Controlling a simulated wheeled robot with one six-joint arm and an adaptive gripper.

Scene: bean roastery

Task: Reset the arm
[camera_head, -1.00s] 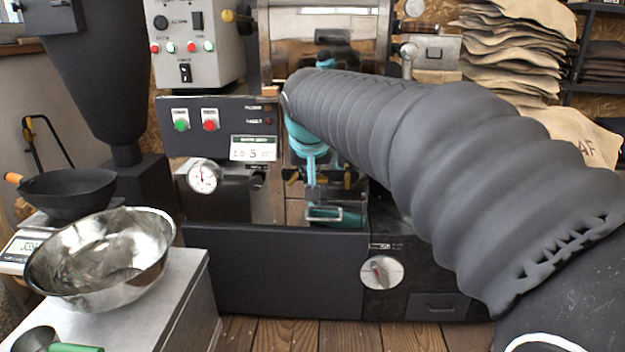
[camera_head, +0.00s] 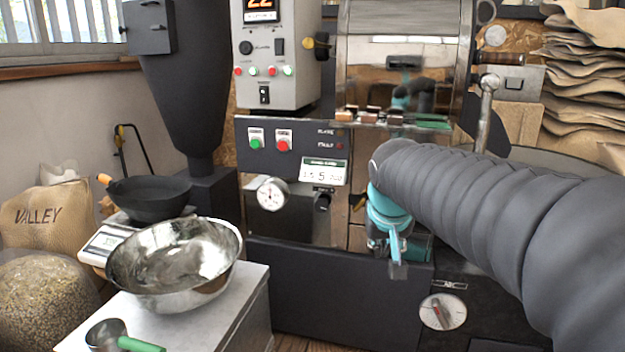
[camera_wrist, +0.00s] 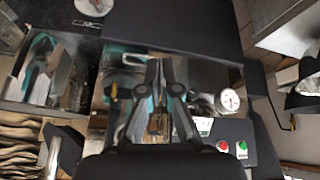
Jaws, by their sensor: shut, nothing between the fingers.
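My arm, in a ribbed grey sleeve, reaches in from the right of the head view. Its teal wrist hangs in front of the roasting machine (camera_head: 330,290). My gripper (camera_head: 397,268) points down below that wrist, small and partly hard to make out against the machine. In the wrist view, my gripper (camera_wrist: 159,64) shows its two fingers meeting at the tips, with nothing held. The machine's shiny front lies beyond the fingers, and no contact with it can be made out.
A steel bowl (camera_head: 175,265) and a green-handled scoop (camera_head: 125,340) are on a pale cabinet at the left front. A black pan (camera_head: 150,198) sits on a scale behind. Sacks (camera_head: 590,80) are stacked at the right. A pressure gauge (camera_head: 271,194) and lever (camera_head: 487,105) stick out from the machine.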

